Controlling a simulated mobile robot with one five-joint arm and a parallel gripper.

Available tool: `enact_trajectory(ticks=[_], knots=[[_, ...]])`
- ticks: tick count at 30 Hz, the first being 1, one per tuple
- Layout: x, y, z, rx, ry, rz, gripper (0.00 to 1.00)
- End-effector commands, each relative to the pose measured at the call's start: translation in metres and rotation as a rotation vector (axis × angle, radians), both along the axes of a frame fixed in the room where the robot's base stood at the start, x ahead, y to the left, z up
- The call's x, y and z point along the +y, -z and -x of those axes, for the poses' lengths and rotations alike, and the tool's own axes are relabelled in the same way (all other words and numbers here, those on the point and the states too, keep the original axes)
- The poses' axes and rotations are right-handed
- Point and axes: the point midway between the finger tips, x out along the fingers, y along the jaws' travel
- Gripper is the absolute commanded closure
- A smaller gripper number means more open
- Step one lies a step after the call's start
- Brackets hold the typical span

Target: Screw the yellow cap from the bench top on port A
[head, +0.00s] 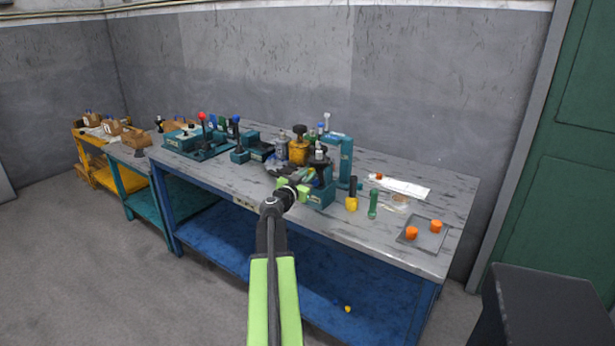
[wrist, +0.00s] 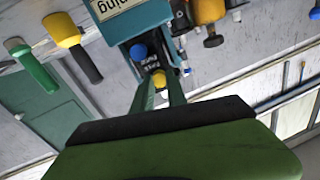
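My gripper (head: 303,187) reaches to the front of the teal motor fixture (head: 321,193) on the bench top. In the wrist view its two fingers (wrist: 161,80) point at the fixture (wrist: 147,22), close together. A small yellow cap (wrist: 158,79) shows at the fingertips, just below a black label whose text is too small to read. I cannot tell whether the fingers press on the cap or only stand beside it. A blue knob or cap (wrist: 138,51) sits beside it on the fixture. Port A cannot be singled out.
A yellow-and-black tool (head: 351,195) and a green tool (head: 373,204) stand right of the fixture. A grey tray (head: 427,243) with orange caps is at the bench's right end. A small yellow piece (head: 347,309) lies low, by the blue lower shelf (head: 305,285). Fittings crowd the left.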

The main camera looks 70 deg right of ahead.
Motion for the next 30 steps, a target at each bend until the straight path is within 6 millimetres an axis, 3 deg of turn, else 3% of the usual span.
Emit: enact_trajectory(ticks=[3,19,30], knots=[[0.0000,0.0000,0.0000,0.000,0.000,0.000,0.69],[0.0034,-0.0005,0.0013,0.029,0.001,-0.003,0.69],[0.0032,-0.0005,0.0013,0.724,0.002,-0.077,0.69]])
